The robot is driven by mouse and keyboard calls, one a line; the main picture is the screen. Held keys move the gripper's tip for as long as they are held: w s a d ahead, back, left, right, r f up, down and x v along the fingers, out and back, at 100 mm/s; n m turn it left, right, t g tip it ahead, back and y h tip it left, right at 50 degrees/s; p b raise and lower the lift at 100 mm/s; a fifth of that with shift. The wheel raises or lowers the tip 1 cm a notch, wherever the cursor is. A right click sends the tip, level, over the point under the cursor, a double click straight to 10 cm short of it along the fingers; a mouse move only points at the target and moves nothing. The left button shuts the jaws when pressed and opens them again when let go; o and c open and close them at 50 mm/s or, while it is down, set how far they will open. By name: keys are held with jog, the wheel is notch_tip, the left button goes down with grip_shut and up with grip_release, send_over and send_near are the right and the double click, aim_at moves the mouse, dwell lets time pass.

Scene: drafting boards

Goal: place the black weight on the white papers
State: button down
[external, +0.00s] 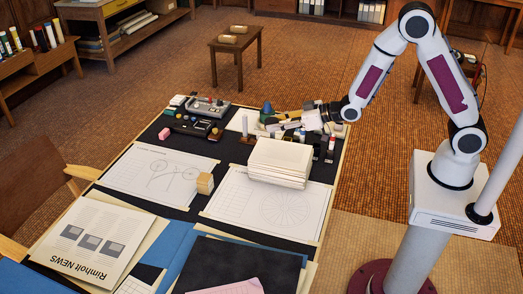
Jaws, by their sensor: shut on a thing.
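The white papers (280,161) are a thick, slightly uneven stack on the dark drafting table, on the near side of my gripper. My gripper (274,125) reaches in from the right, low over the far right part of the table, just beyond the stack. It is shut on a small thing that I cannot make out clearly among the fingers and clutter. A dark blue-green pointed object (267,108) shows right by the fingertips; I cannot tell whether it is held. I cannot pick out the black weight with certainty.
Small upright items (330,148) stand right of the stack. A wooden block (205,183) stands to its left. Drawing sheets (160,170) lie flat on the table. A grey device (208,106) and a pink eraser (165,133) are at the far left. A newspaper (92,240) lies nearer.

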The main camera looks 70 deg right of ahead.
jog(key=shift+s+d+n+y, duration=0.1)
jog(key=shift+s+n+y, duration=0.4)
jog(key=shift+n+y, duration=0.45)
jog(key=shift+f, duration=0.1)
send_over(278, 152)
jog(key=shift+s+f, duration=0.1)
jog(key=shift+f, duration=2.75)
jog(key=shift+f, duration=2.1)
jog(key=shift+f, duration=0.1)
